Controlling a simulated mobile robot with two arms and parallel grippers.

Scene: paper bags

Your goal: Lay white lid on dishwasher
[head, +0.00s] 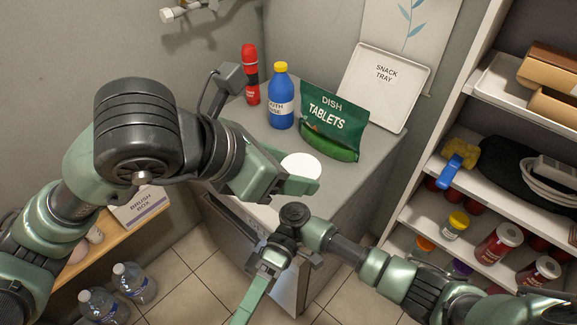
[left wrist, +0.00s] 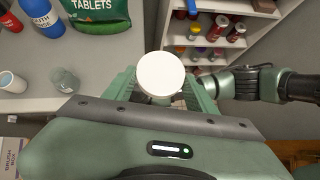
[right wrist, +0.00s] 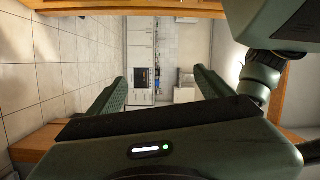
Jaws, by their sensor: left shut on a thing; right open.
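The white lid (head: 301,166) is a round disc between the fingers of my left gripper (head: 292,182). In the left wrist view the lid (left wrist: 160,72) faces the camera, and my left gripper (left wrist: 162,95) is shut on it; a pale part shows just below the disc. The lid appears to be held above the front edge of the dishwasher (head: 343,185), a grey box-shaped appliance with a flat top. My right gripper (head: 256,290) is low in front of it. In the right wrist view my right gripper (right wrist: 160,88) is open and empty.
On the top stand a red bottle (head: 250,75), a blue bottle (head: 281,100), a green tablets bag (head: 334,120) and a leaning snack tray (head: 385,85). A clear jar (left wrist: 65,80) and a white cup (left wrist: 12,82) stand at left. Shelves (head: 470,235) are at right.

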